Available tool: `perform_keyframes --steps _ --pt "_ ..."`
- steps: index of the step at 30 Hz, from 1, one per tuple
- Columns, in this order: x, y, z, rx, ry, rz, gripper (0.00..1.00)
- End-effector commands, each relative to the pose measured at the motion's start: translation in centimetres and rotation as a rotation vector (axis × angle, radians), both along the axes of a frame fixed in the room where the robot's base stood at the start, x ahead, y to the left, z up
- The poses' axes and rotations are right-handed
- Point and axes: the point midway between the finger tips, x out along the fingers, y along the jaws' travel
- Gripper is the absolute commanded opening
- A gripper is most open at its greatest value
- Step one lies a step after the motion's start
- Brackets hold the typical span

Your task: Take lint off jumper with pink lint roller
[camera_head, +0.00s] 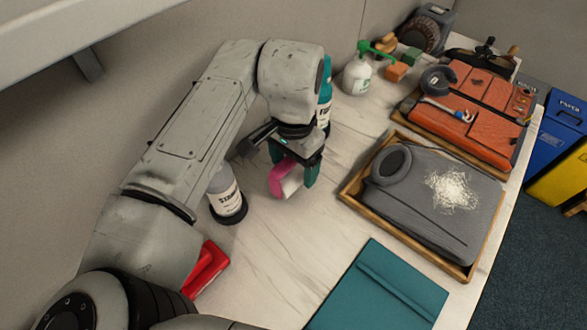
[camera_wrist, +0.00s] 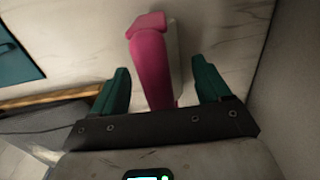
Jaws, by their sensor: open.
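The pink lint roller (camera_head: 278,180) with a white part is on the worktop under my gripper (camera_head: 290,178). In the wrist view the pink lint roller (camera_wrist: 150,62) lies between the two green fingers of my gripper (camera_wrist: 164,88), with gaps on both sides. My gripper is open and points down around it. Part of the roller is hidden by the gripper. The grey jumper (camera_head: 408,208) lies folded in a wooden tray (camera_head: 432,262) to the right. A patch of white lint (camera_head: 453,190) sits on its right side.
A teal folder (camera_head: 380,290) lies in front. A starch bottle (camera_head: 226,198) and a teal bottle (camera_head: 325,92) stand close to my arm. A red object (camera_head: 206,268) is near my base. An orange garment (camera_head: 472,105) and a spray bottle (camera_head: 357,75) are farther back.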

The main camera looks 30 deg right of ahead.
Motion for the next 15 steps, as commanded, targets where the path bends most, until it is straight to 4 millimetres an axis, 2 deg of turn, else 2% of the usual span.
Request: perform_keyframes --steps 2,15 --pt "0.00 0.00 0.01 0.000 0.000 0.000 0.72" --pt "0.00 -0.01 0.04 0.000 0.000 0.000 0.30"
